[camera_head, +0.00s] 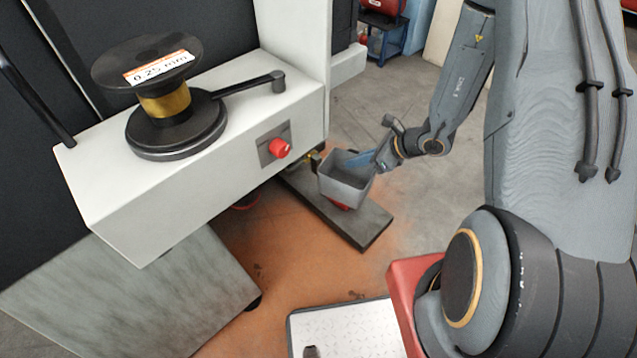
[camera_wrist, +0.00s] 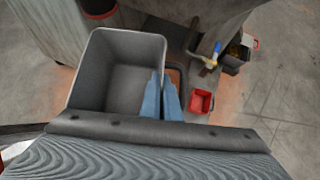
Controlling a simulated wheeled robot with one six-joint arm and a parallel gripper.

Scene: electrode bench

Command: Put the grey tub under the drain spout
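The grey tub (camera_head: 345,188) is an open, square-topped container, seen in the head view under the right end of the machine. It fills the upper left of the wrist view (camera_wrist: 122,80) and looks empty. My gripper (camera_head: 368,160) has blue fingers (camera_wrist: 161,100) closed over the tub's rim, one inside the wall and one outside. The tub appears held above the dark slab on the floor. A small fitting with a blue and yellow part (camera_wrist: 213,54), possibly the drain spout, is right of the tub in the wrist view. I cannot clearly make out its outlet.
A small red container (camera_wrist: 200,101) sits below the fitting. The white machine (camera_head: 200,150) carries a spool and a red knob (camera_head: 279,148). A dark slab (camera_head: 350,222) lies on the floor. A white textured panel (camera_head: 350,330) is in front. Orange-stained floor (camera_head: 270,235) is clear.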

